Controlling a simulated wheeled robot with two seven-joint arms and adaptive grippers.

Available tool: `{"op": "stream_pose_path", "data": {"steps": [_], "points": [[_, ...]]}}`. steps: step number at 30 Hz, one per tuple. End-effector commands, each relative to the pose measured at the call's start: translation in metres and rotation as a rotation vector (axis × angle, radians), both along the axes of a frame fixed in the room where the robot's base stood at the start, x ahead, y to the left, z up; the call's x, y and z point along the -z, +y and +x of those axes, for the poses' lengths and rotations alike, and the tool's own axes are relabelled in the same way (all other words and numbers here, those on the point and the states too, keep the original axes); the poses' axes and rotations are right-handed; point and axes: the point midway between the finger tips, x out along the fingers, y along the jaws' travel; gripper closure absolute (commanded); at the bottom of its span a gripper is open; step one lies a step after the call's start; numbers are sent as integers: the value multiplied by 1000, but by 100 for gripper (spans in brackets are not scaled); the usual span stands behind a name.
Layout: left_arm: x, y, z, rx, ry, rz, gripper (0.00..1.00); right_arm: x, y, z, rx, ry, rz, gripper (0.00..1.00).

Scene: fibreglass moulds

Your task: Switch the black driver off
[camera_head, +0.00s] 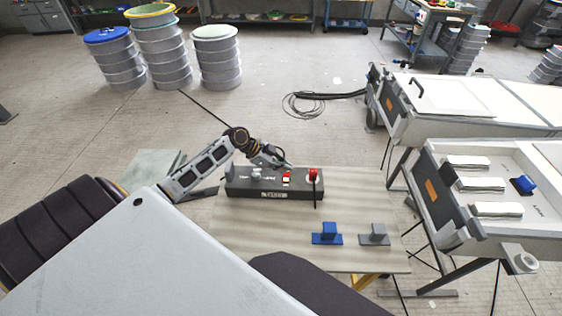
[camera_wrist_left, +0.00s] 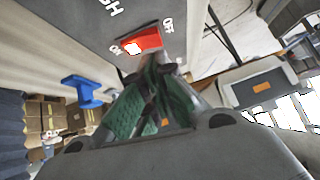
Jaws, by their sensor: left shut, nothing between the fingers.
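The black driver (camera_head: 245,189) is a long dark box lying on the table. A red rocker switch (camera_head: 286,179) is set in its top, right of the middle. The left wrist view shows the switch (camera_wrist_left: 146,40) close up, with white lettering at both ends and a bright white patch near its left end. My left gripper (camera_head: 284,167) is shut and empty, just behind the switch. In the left wrist view its green-padded fingers (camera_wrist_left: 163,68) point at the switch's near edge; I cannot tell whether they touch. My right gripper is not in view.
A red knob or plug (camera_head: 313,175) stands right of the switch. A blue block (camera_head: 326,234) and a grey block (camera_head: 374,235) stand on the table's (camera_head: 255,230) front right. A white mould on a stand (camera_head: 455,225) is at the right. The table's front left is clear.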

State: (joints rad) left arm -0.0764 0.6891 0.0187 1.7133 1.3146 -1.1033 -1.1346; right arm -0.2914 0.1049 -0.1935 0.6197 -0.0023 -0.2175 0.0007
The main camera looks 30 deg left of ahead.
Motion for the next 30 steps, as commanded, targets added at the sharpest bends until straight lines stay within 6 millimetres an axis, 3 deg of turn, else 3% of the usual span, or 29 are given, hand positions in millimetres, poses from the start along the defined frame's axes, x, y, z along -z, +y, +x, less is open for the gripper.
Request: {"op": "stream_pose_path", "data": {"steps": [7, 30], "points": [[14, 1, 2, -1, -1, 0, 100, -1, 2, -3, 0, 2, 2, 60], [21, 3, 4, 0, 1, -1, 100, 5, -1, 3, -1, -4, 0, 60]]}}
